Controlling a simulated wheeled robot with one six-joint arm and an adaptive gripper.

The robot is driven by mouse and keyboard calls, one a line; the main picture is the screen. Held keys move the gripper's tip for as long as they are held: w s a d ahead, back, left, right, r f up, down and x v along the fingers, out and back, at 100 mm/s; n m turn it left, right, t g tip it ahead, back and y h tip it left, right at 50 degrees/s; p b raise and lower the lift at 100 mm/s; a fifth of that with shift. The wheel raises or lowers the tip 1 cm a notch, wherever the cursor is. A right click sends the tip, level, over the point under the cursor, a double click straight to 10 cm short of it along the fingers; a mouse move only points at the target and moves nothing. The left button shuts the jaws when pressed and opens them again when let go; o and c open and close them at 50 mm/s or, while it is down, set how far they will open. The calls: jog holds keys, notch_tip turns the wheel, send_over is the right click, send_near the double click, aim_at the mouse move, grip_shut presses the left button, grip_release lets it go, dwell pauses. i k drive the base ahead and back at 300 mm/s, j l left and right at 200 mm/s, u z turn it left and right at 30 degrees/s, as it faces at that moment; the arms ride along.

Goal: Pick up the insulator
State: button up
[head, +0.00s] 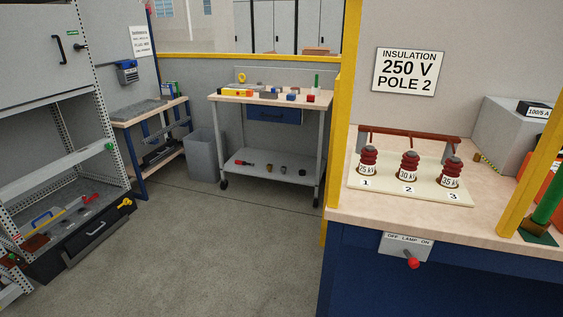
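Three dark red ribbed insulators stand upright in a row on a cream board on the right-hand bench. The cream board (387,192) lies flat on the wooden bench top. A red-brown bar (410,134) on posts runs behind the insulators. My gripper is not in view.
A sign (407,72) reads "INSULATION 250 V POLE 2". A yellow post (535,165) crosses the bench's right side, near a green cylinder (550,205). A switch plate with a red knob (412,263) is on the bench front. Grey floor (215,255) is clear before the wheeled cart (270,173).

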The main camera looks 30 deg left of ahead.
aim_at(367, 167)
jog(key=u, duration=0.85)
jog(key=i+j+z, duration=0.1)
jog(key=j, duration=0.2)
jog(key=i+j+z, duration=0.25)
jog(key=j, duration=0.4)
jog(key=i+j+z, duration=0.2)
jog(key=j+z, duration=0.3)
jog(key=j, duration=0.4)
jog(key=j+z, duration=0.45)
jog(key=j, duration=0.45)
jog(key=k+j+z, duration=0.1)
jog(key=j+z, duration=0.4)
jog(key=j, duration=0.45)
jog(key=j+z, duration=0.4)
jog(key=j, duration=0.8)
jog(key=i+l, duration=0.4)
